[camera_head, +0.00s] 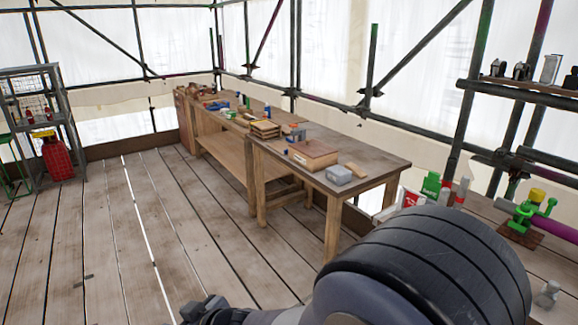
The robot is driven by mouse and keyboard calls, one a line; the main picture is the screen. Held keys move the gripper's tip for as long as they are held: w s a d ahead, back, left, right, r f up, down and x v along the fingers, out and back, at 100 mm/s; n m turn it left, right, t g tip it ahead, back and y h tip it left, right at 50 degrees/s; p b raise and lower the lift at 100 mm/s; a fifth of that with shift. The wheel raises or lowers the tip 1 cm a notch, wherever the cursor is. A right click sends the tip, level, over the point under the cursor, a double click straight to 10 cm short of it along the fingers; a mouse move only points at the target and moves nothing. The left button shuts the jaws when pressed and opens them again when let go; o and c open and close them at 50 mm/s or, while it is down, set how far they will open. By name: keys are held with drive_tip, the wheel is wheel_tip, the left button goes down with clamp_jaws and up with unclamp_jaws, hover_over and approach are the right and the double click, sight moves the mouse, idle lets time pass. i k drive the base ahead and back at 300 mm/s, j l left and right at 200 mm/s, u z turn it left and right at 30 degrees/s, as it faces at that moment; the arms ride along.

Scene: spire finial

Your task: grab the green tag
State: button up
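I cannot make out a green tag for certain. A small green object (432,184) stands at the right among bottles and packets, too small to tell what it is. A green clamp-like piece (522,214) with a yellow top is further right. My arm fills the bottom right and hides part of the floor and the right bench. A dark part at the bottom edge, perhaps my gripper (205,309), is cut off by the frame; its fingers cannot be made out. It is well apart from the green objects.
A long wooden workbench (375,161) holds boxes, a grey tin (339,175) and tools. A wire rack (40,95) and red canister (56,157) stand at the left. Scaffold poles border the room. The plank floor (190,215) at left and centre is mostly clear.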

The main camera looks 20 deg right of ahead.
sight(431, 187)
drive_tip(key=i+z, duration=0.3)
drive_tip(key=z, duration=0.15)
drive_tip(key=i+z, duration=0.45)
drive_tip(key=i+j+z, duration=0.2)
drive_tip(key=z, duration=0.2)
drive_tip(key=i+j+z, duration=0.25)
drive_tip(key=z, duration=0.2)
drive_tip(key=i+j+z, duration=0.2)
drive_tip(key=z, duration=0.25)
drive_tip(key=i+j+z, duration=0.25)
drive_tip(key=z, duration=0.2)
drive_tip(key=i+j+z, duration=0.2)
drive_tip(key=j+z, duration=0.25)
drive_tip(key=i+j+z, duration=0.1)
drive_tip(key=j+z, duration=0.2)
drive_tip(key=z, duration=0.2)
drive_tip(key=j+z, duration=0.15)
drive_tip(key=i+j+z, duration=0.1)
drive_tip(key=j, duration=0.3)
